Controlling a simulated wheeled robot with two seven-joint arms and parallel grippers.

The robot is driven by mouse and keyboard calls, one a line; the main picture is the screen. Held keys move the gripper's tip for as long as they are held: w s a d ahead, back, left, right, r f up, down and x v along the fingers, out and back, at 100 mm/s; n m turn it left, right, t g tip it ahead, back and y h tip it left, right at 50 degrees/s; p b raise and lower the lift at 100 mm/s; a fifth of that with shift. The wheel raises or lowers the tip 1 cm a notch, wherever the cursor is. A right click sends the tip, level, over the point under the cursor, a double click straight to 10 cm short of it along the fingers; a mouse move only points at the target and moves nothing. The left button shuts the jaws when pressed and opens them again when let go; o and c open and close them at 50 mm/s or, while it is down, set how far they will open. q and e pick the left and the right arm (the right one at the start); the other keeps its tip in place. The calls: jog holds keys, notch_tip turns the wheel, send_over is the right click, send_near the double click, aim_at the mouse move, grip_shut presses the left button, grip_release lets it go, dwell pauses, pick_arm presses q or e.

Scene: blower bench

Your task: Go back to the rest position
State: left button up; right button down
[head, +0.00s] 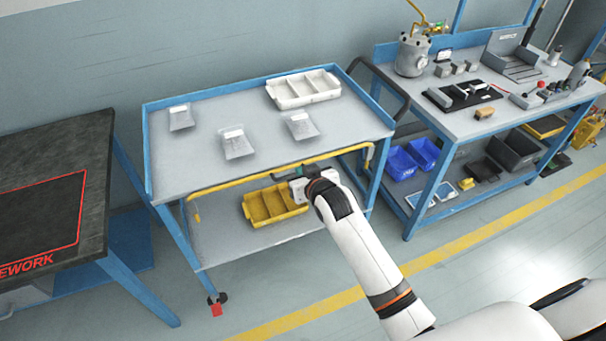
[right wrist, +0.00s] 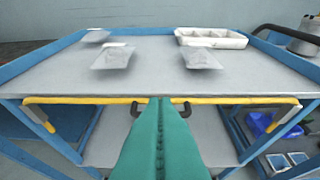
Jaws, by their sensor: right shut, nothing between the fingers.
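My right gripper (head: 288,172) is at the front edge of a blue-framed cart (head: 205,165), near its yellow rail (head: 230,181). In the right wrist view its green fingers (right wrist: 160,108) are together with nothing between them, and they point at the rail. I cannot tell whether they touch the rail. My left gripper is not in view. On the cart's top lie several clear bags with white labels, among them one at the left (head: 181,118), one in the middle (head: 236,143) and one at the right (head: 301,126).
A white divided tray (head: 303,90) stands at the cart's back right. A yellow divided tray (head: 273,204) is on its lower shelf. A dark-topped table (head: 50,150) stands at the left. A workbench (head: 470,118) with a metal pot (head: 411,56) and blue bins (head: 403,163) stands at the right.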

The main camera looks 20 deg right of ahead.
jog(key=shift+s+r, duration=0.15)
jog(key=shift+s, duration=0.2)
dwell(0.3)
jog(key=s+f+g, duration=0.2)
jog(key=s+f, duration=0.4)
jog(key=f, duration=0.4)
jog(key=s+f+n+g, duration=0.15)
jog(key=s+f, duration=0.35)
jog(key=f, duration=0.6)
jog(key=s+f+m+g, duration=0.1)
jog(key=s+f+g, duration=0.2)
jog(key=s+f, duration=0.5)
jog(key=s+d+f+g, duration=0.1)
jog(key=s+f, duration=0.5)
jog(key=s, duration=0.4)
jog(key=s+d+f+n+g, duration=0.1)
jog(key=s+f+g, duration=0.1)
jog(key=s+f, duration=0.4)
jog(key=s+d+f+g, duration=0.1)
jog(key=s+f, duration=0.5)
jog(key=s, duration=1)
jog(key=shift+g, duration=0.75)
jog(key=shift+s+n, duration=0.15)
jog(key=shift+n, duration=0.1)
